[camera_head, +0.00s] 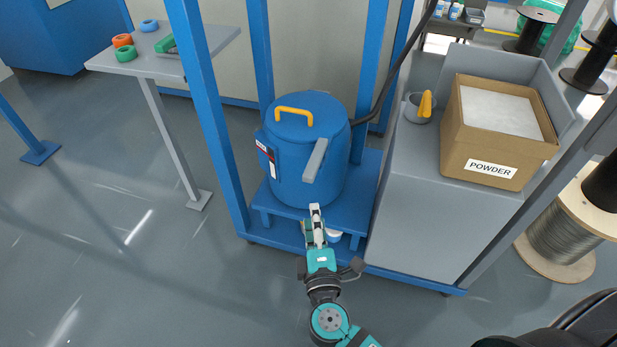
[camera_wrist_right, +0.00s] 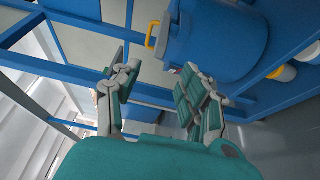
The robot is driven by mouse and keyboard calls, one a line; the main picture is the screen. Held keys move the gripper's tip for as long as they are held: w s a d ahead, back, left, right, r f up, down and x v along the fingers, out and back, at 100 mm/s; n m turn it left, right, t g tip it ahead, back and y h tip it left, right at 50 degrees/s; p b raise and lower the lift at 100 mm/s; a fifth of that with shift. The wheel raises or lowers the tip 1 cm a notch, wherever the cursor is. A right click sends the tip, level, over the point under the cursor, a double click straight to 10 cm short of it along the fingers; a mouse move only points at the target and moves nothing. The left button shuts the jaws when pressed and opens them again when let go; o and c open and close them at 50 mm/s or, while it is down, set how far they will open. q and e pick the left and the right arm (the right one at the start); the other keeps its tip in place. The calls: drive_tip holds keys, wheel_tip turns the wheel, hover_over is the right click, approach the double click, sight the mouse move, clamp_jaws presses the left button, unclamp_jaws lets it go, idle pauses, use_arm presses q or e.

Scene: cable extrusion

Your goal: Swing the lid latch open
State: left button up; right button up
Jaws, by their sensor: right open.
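The blue drum (camera_head: 305,160) stands on a blue frame shelf and shows a round blue lid (camera_head: 320,112) with a yellow handle (camera_head: 294,113). A grey bar, which looks like the lid latch (camera_head: 315,160), lies slanted against the drum's front right side. My right gripper (camera_head: 315,209) is just below the latch's lower end in the head view, apart from it. In the right wrist view its fingers (camera_wrist_right: 155,85) are spread with nothing between them. The drum (camera_wrist_right: 225,40) and yellow handle (camera_wrist_right: 152,36) show there beyond the fingers. My left gripper is not in view.
Blue posts (camera_head: 210,110) rise on both sides of the drum. A grey cabinet (camera_head: 415,215) to the right carries a powder box (camera_head: 492,170) and a grey scoop cup (camera_head: 418,108). A dark hose (camera_head: 395,75) runs to the drum. Open floor lies left and in front.

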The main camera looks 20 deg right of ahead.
sight(310, 181)
drive_tip(key=x, duration=1.3)
drive_tip(key=shift+a, duration=0.1)
clamp_jaws()
